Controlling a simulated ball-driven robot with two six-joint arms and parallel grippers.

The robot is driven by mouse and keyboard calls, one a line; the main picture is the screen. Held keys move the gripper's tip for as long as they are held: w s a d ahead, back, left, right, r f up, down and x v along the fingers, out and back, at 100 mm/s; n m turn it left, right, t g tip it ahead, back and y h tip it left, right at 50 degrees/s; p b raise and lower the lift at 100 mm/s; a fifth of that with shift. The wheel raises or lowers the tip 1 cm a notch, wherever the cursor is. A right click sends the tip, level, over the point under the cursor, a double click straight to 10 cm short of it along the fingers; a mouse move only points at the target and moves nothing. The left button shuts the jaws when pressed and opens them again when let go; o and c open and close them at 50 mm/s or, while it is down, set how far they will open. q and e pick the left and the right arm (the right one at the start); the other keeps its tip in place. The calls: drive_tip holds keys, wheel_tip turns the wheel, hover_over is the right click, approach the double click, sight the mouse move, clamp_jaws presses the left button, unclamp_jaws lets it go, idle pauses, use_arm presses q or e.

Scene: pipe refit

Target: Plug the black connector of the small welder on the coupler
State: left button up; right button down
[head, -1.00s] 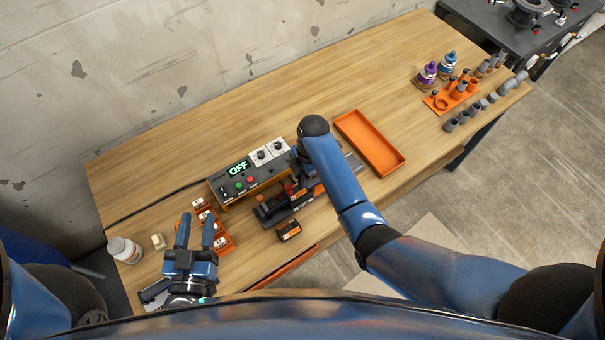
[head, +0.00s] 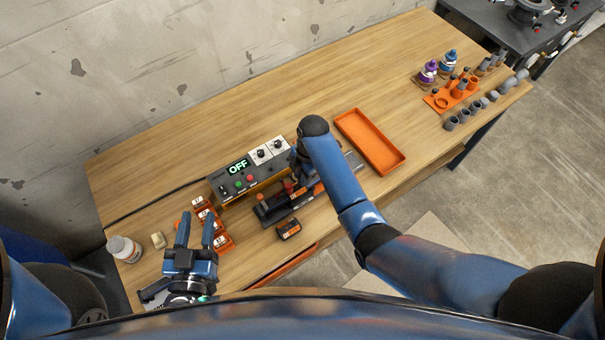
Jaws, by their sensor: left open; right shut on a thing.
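The small welder (head: 231,180) is a grey box with an orange lower edge, knobs, red and green buttons and a lit display reading OFF. In front of it lies a dark clamping rig (head: 271,211) with orange and red parts. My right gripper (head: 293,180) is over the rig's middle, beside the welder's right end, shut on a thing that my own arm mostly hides. I cannot make out the coupler or the black connector there. My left gripper (head: 195,229) is open and empty at the table's near left, fingers pointing toward the back wall.
Orange holders with white-topped pieces (head: 213,227) stand just right of my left gripper. A small black-and-orange box (head: 288,229) lies before the rig. The table's back is clear.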

drive_tip(key=shift+f, duration=0.3)
idle(0.5)
drive_tip(key=c, duration=0.7)
unclamp_jaws()
drive_tip(key=shift+r, duration=0.15)
wheel_tip(320, 180, up, 5)
drive_tip(key=p, duration=0.4)
drive_tip(key=shift+r+p, duration=0.1)
drive_tip(key=shift+p, duration=0.3)
drive_tip(key=shift+r+p, duration=0.5)
drive_tip(key=shift+r, duration=0.5)
